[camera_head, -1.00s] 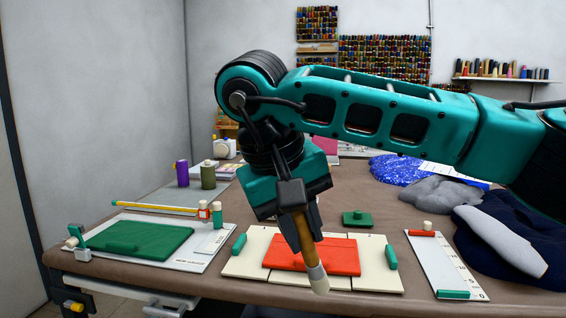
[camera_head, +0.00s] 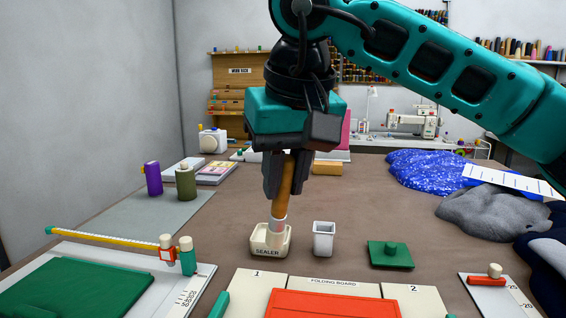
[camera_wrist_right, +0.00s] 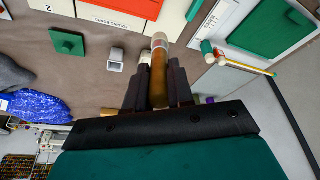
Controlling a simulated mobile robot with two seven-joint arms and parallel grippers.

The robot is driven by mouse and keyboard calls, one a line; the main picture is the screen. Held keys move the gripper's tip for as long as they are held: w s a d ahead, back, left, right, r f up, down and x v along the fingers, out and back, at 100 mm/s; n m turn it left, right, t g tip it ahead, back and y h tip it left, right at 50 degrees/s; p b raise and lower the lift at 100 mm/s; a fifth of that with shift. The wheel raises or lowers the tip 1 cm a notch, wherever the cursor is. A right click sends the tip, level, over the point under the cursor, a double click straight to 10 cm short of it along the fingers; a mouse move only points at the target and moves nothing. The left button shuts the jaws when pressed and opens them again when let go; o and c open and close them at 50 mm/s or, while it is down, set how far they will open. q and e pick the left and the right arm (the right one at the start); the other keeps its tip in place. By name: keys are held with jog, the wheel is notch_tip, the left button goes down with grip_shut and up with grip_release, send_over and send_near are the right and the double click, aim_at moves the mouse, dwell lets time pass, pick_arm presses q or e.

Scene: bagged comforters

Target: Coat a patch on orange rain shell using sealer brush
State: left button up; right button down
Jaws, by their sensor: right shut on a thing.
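My right gripper (camera_head: 283,188) is shut on the wooden-handled sealer brush (camera_head: 286,185), which hangs tip down, slightly tilted. In the head view the brush's pale tip is at the cream pot marked SEALER (camera_head: 270,245); whether it is inside the pot or in front of it is hard to tell. The brush also shows in the right wrist view (camera_wrist_right: 159,80). The orange rain shell (camera_head: 330,304) lies flat on the cream folding board (camera_head: 258,285) at the bottom of the head view, partly cut off. My left gripper is not in view.
A small white cup (camera_head: 324,240) stands right of the pot, and a green block with a knob (camera_head: 390,254) lies farther right. A green cloth (camera_head: 75,290) lies on a white board at left. Purple (camera_head: 153,179) and olive (camera_head: 186,182) bottles stand behind it.

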aim_at(284, 210)
jog(key=shift+f+b, duration=0.4)
jog(key=shift+f, duration=0.05)
notch_tip(284, 210, down, 4)
jog(key=b, duration=0.3)
jog(key=shift+s+r+b, duration=0.1)
jog(key=shift+r+b, duration=0.1)
jog(key=shift+b, duration=0.15)
jog(key=shift+f, duration=0.25)
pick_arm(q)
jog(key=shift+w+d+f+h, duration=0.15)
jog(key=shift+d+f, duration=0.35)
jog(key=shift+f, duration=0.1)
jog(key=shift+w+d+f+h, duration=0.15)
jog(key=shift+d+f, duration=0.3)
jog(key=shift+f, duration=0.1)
pick_arm(e)
jog(key=shift+r, duration=0.1)
